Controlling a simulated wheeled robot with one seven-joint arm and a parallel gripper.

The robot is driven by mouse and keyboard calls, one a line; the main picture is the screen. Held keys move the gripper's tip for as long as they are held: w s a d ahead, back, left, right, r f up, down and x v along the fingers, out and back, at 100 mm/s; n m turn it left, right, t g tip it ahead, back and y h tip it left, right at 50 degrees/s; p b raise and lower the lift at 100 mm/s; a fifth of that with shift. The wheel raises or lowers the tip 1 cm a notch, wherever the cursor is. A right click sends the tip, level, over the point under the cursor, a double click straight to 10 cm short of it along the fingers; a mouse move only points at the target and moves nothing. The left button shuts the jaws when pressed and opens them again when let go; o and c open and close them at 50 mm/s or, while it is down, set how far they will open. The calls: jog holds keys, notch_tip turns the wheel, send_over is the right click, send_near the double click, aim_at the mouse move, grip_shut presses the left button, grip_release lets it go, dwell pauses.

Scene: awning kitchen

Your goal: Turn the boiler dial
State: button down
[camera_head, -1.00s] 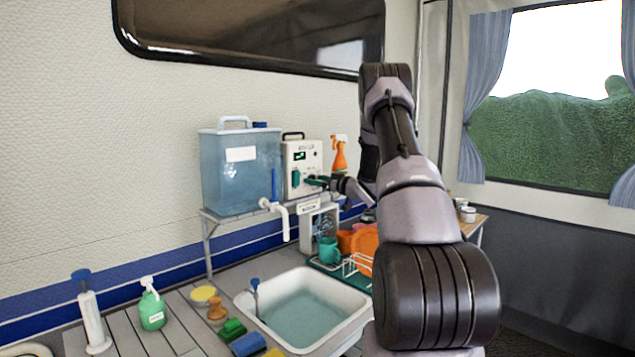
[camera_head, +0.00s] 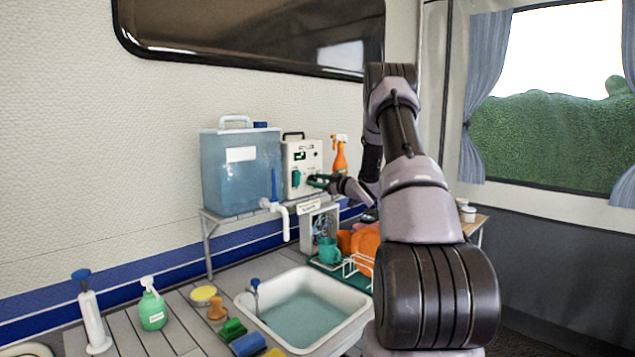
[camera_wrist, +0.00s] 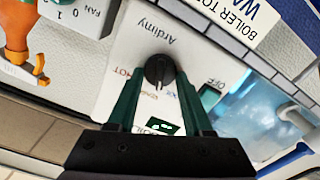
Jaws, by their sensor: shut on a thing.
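The boiler (camera_head: 301,160) is a white box with a small green display, standing on a shelf right of the blue water tank in the head view. Its round black dial (camera_wrist: 159,71) shows in the wrist view, on a pale panel (camera_wrist: 135,45) with printed labels such as "HOT" and "OFF". My gripper (camera_wrist: 158,78) has its two green fingers on either side of the dial, shut on it. The gripper also shows in the head view (camera_head: 318,181), small against the boiler's front. The dial is hidden behind the fingers there.
The water tank (camera_head: 240,175) with a white tap stands left of the boiler. An orange spray bottle (camera_head: 340,155) stands behind on the right. Below are a sink (camera_head: 345,292) and a dish rack (camera_head: 350,272) with orange dishes and a teal mug (camera_head: 328,250).

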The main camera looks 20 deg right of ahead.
jog(key=n, duration=0.3)
jog(key=shift+f+n, duration=0.1)
jog(key=shift+n, duration=0.2)
jog(key=shift+a+n, duration=0.1)
jog(key=shift+n, duration=1.7)
jog(key=shift+f, duration=0.1)
jog(key=shift+c, duration=1.6)
grip_release()
jog(key=shift+s, duration=0.15)
jog(key=v, duration=1)
jog(key=shift+s, duration=0.3)
